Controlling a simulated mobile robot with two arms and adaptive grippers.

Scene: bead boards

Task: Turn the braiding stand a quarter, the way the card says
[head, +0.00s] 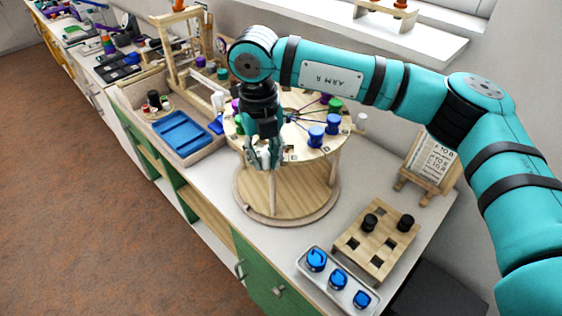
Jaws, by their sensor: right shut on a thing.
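The round wooden braiding stand (315,152) stands on the white counter, its top disc raised on posts above a round base (290,195). Blue, green and purple bobbins sit around the disc with cords running to the middle; a blue bobbin (316,137) is on its right side. White pegs stick out at the rim, one on the right (361,121). My right gripper (262,158) is at the disc's front left edge, shut on what looks like a white peg. The card (434,163) stands on a small easel at right; its text is too small to read. My left gripper is out of view.
A wooden block with square holes (378,243) holds two black pegs. A white tray (312,270) with blue bobbins lies in front of it. A blue tray (183,137) and a wooden frame (170,45) stand to the left. Bare counter (290,238) lies before the stand.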

